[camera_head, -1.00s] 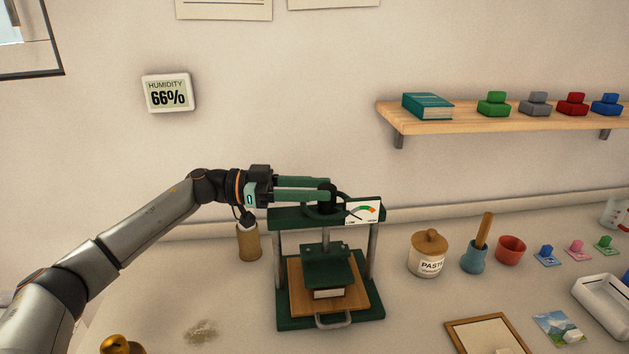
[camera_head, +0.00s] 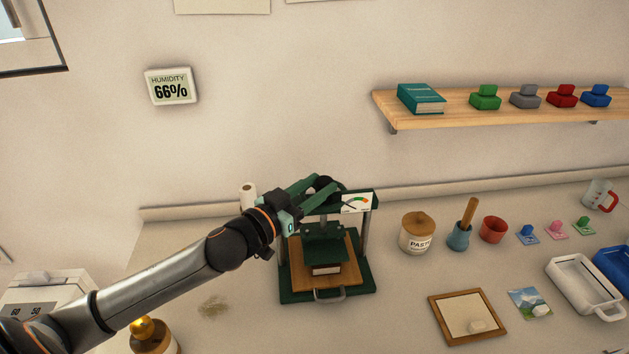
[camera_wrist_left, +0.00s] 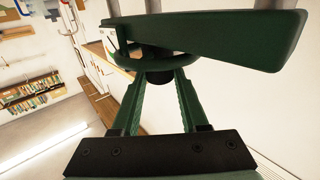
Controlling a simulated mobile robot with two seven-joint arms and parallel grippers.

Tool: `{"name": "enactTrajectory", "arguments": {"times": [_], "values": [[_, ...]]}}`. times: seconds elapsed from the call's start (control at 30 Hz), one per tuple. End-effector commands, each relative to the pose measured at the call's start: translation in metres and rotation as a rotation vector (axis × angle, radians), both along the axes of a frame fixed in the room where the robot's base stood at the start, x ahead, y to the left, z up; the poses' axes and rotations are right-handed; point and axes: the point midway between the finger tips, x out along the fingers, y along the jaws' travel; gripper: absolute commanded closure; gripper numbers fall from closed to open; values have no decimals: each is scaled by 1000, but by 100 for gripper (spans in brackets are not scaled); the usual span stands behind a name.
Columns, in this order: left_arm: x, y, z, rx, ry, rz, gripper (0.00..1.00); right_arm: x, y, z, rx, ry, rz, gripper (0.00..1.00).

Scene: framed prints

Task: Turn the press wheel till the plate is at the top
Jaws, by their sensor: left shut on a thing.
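The green press (camera_head: 284,270) stands on the table below my left arm. Its dark hand wheel (camera_head: 325,184) is on top of the crossbar, largely covered by my gripper. My left gripper (camera_head: 318,192) has long green fingers and is shut on the wheel's rim, reaching in from the front left. In the left wrist view the fingers close at the round wheel (camera_wrist_left: 158,62) beneath a big green bar of the press (camera_wrist_left: 230,32). The press plate (camera_head: 323,240) hangs below the crossbar, low over a small book (camera_head: 326,268) on a wooden board. Whether they touch is unclear. My right gripper is not in view.
A gauge (camera_head: 357,202) is on the crossbar. A paste jar (camera_head: 417,234), a blue pot (camera_head: 459,238) and a red cup (camera_head: 493,229) stand to the right. A gold-topped object (camera_head: 143,330) is at front left. A wall shelf (camera_head: 490,107) is above right.

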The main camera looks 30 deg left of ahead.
Motion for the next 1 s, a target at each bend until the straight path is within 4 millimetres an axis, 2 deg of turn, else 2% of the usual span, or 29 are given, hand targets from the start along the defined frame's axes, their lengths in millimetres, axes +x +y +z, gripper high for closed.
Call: {"name": "enactTrajectory", "arguments": {"times": [0.5, 1.0], "values": [[0, -5, 2, -3, -5, 220, 100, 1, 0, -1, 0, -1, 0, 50], [0, -5, 3, 3, -8, 249, 100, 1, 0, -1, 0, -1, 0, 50]]}}
